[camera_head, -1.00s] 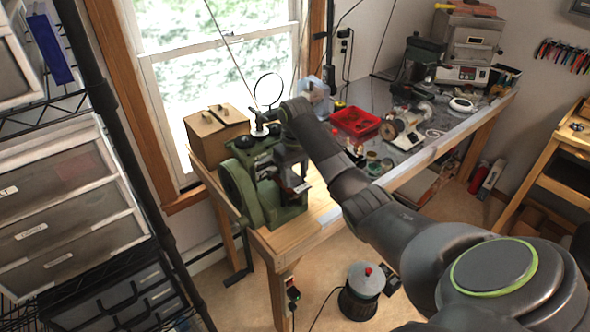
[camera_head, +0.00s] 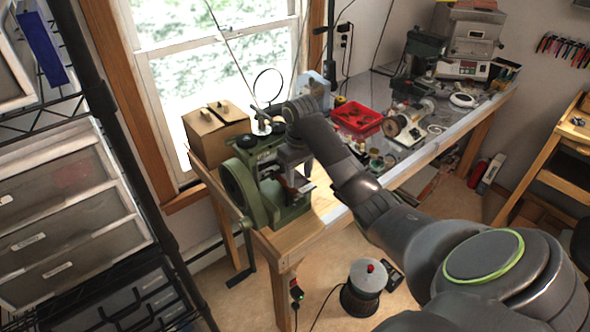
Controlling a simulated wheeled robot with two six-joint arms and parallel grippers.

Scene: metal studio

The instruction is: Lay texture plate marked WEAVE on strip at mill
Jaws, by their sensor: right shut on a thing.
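The green rolling mill (camera_head: 262,190) stands at the near left end of the wooden bench. My right arm reaches in from the lower right, and my right gripper (camera_head: 292,182) points down at the mill's front. It is shut on a small thin piece, presumably the texture plate, though no WEAVE marking can be read. A small pale edge (camera_head: 306,188) shows by the fingertips. The strip cannot be made out, as the gripper and mill frame cover that spot. My left gripper is not in view.
A cardboard-coloured box (camera_head: 215,132) stands behind the mill by the window. A red tray (camera_head: 356,118) and a spool-like machine (camera_head: 405,128) sit farther along the bench. A round canister (camera_head: 362,290) stands on the floor in front. Wire shelving with drawers fills the left.

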